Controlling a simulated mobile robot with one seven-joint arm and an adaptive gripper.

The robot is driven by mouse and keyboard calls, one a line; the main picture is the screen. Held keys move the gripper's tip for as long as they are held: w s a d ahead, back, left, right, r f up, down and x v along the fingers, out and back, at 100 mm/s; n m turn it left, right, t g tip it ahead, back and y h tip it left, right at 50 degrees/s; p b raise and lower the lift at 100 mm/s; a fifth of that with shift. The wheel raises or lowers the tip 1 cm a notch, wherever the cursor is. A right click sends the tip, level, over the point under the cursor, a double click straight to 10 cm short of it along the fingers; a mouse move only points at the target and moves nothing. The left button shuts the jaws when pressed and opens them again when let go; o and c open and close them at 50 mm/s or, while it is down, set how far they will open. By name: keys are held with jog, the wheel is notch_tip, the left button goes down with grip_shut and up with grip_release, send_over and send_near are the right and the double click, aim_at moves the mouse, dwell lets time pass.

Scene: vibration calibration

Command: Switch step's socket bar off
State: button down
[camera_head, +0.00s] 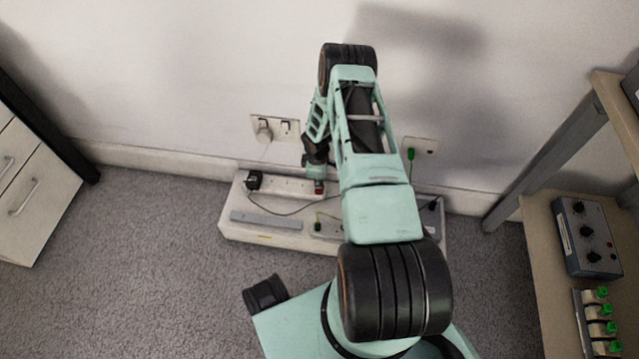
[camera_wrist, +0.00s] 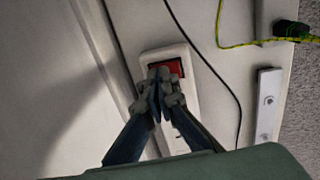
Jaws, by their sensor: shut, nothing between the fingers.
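The step (camera_head: 268,233) is a low white box on the carpet against the wall. The white socket bar (camera_head: 285,185) lies along its back, and it also shows in the wrist view (camera_wrist: 147,58). A red rocker switch (camera_wrist: 172,67) sits at one end of the bar. My gripper (camera_head: 319,181) is over that end. In the wrist view its closed, empty fingertips (camera_wrist: 160,78) overlap the lower left of the red switch. I cannot tell if they touch it. Part of the switch is hidden by the fingers, and its position is unclear.
A black plug (camera_head: 254,179) stands at the bar's left end, with a dark cable crossing the step. Grey strips (camera_head: 265,220) lie along the step's front. Wall sockets (camera_head: 275,128) are behind. A shelf (camera_head: 545,262) with a control box (camera_head: 586,238) stands right, drawers (camera_head: 30,190) left.

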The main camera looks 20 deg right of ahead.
jog(key=shift+s+a, duration=0.1)
jog(key=shift+a, duration=0.1)
jog(key=shift+s+a+p, duration=0.35)
jog(key=shift+s+p, duration=0.05)
jog(key=shift+s, duration=0.15)
jog(key=shift+r, duration=0.15)
notch_tip(320, 180, up, 14)
jog(key=p, duration=0.5)
jog(key=shift+w+d, duration=0.25)
jog(key=shift+w, duration=0.1)
